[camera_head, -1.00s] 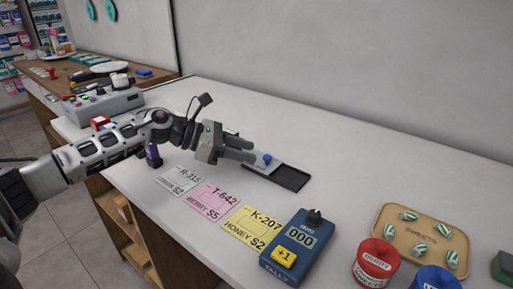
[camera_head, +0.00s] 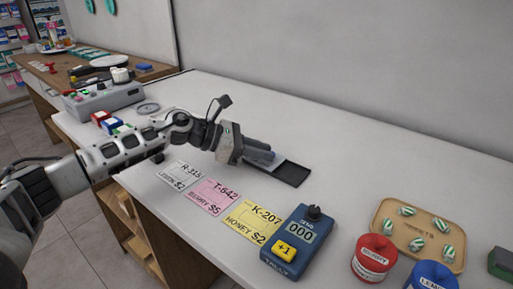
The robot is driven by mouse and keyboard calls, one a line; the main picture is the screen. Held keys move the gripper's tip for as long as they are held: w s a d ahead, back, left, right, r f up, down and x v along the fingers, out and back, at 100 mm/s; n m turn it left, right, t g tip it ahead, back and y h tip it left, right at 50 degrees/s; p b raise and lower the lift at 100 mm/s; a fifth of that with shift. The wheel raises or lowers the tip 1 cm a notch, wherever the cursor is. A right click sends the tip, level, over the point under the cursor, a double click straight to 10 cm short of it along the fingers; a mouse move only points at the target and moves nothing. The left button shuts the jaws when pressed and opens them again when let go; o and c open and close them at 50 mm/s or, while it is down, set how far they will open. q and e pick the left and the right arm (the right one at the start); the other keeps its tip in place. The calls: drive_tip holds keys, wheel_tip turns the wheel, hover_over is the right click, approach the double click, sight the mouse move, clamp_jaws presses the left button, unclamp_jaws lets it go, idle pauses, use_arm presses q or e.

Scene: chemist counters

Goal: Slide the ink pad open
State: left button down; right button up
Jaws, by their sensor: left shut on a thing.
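The ink pad (camera_head: 291,174) lies on the white counter near the middle, with its dark, shallow right part showing bare. A grey lid (camera_head: 278,162) covers its left part, and only a little of the lid shows past my fingers. My left gripper (camera_head: 264,157) reaches in from the left, low over the lid, with its fingers shut on the lid's small blue knob. The fingers hide the knob. My right gripper is not in view.
Price cards (camera_head: 213,195) lie in front of the pad. A blue tally counter (camera_head: 298,243), a red tin (camera_head: 374,258) and a sweets tray (camera_head: 386,233) stand to the right. The counter behind the pad is clear.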

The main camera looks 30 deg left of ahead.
use_arm(q)
drive_tip(key=d, duration=0.1)
drive_tip(key=d+p, duration=0.1)
drive_tip(key=d, duration=0.1)
drive_tip(key=d+p, duration=0.1)
drive_tip(key=d, duration=0.1)
drive_tip(key=shift+s+d+r, duration=0.1)
drive_tip(key=shift+s+d, duration=0.15)
drive_tip(key=shift+s, duration=0.15)
drive_tip(key=shift+d, duration=0.2)
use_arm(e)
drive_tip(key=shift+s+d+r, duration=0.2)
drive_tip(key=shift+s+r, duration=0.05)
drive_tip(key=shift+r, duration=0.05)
use_arm(q)
drive_tip(key=c, duration=1.3)
unclamp_jaws()
drive_tip(key=shift+c, duration=0.2)
drive_tip(key=shift+s+a, duration=0.1)
